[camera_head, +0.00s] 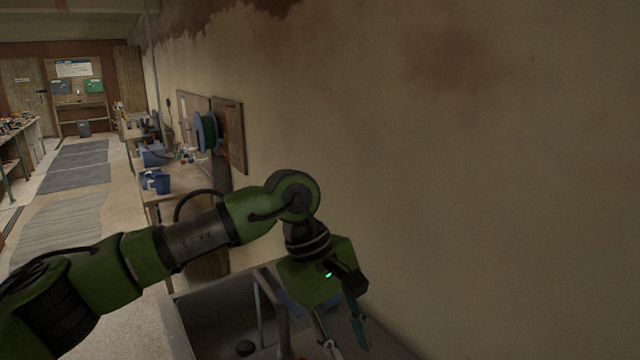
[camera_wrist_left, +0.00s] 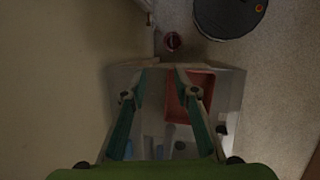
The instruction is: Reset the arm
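My left arm (camera_head: 180,243) reaches in from the left, green and black, and bends down at the wrist. My left gripper (camera_head: 342,335) points down close to the plaster wall (camera_head: 480,170), beside a sink. In the left wrist view its two fingers (camera_wrist_left: 163,75) are apart with nothing held between them. Below them in that view is a pale surface or basin (camera_wrist_left: 232,90) with a red tray (camera_wrist_left: 176,108) in it, partly hidden by a finger. My right gripper is not in view.
A grey sink (camera_head: 210,320) with a tap (camera_head: 268,305) lies beneath my left arm. A workbench with a blue bin (camera_head: 157,182) and a cable reel (camera_head: 205,131) runs along the wall. A dark round lid (camera_wrist_left: 229,14) shows below. The aisle floor (camera_head: 75,180) is clear.

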